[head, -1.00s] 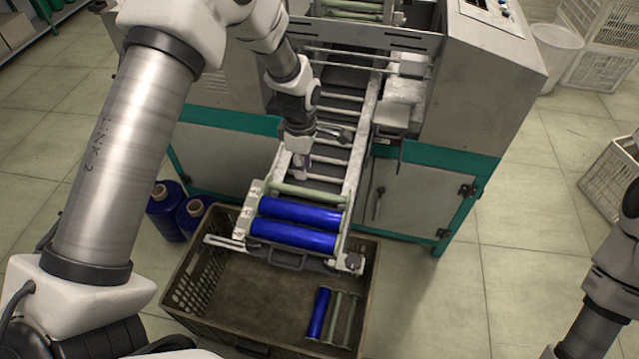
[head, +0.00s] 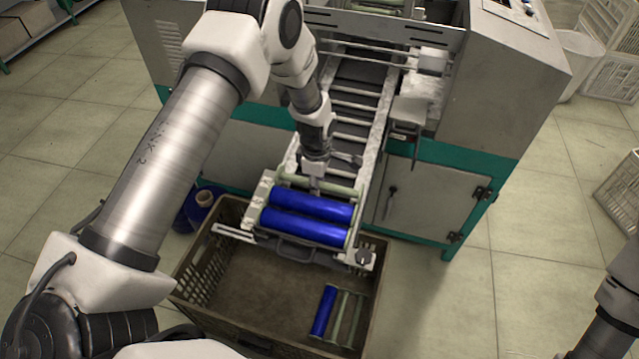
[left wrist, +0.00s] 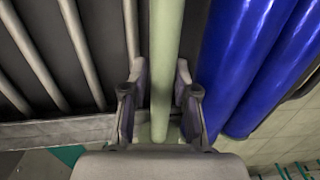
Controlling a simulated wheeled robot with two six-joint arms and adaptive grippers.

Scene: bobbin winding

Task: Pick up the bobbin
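An empty pale green bobbin (head: 338,189) lies across the upper side of the machine's outfeed rack, beside two blue wound bobbins (head: 310,207) (head: 303,227). In the left wrist view, the green bobbin (left wrist: 165,50) runs lengthwise between the two fingers of my left gripper (left wrist: 161,95). The fingers stand on either side of it, with a small gap visible at the left finger. In the head view my left gripper (head: 314,183) is at the green bobbin, and the bobbin's middle is partly hidden. At the lower right only a piece of my right arm shows.
A brown crate (head: 190,283) stands on the floor below the rack, holding one blue bobbin (head: 323,310) and two pale green ones (head: 346,318). The winding machine (head: 490,90) stands behind. Blue spools (head: 200,205) stand left of the crate.

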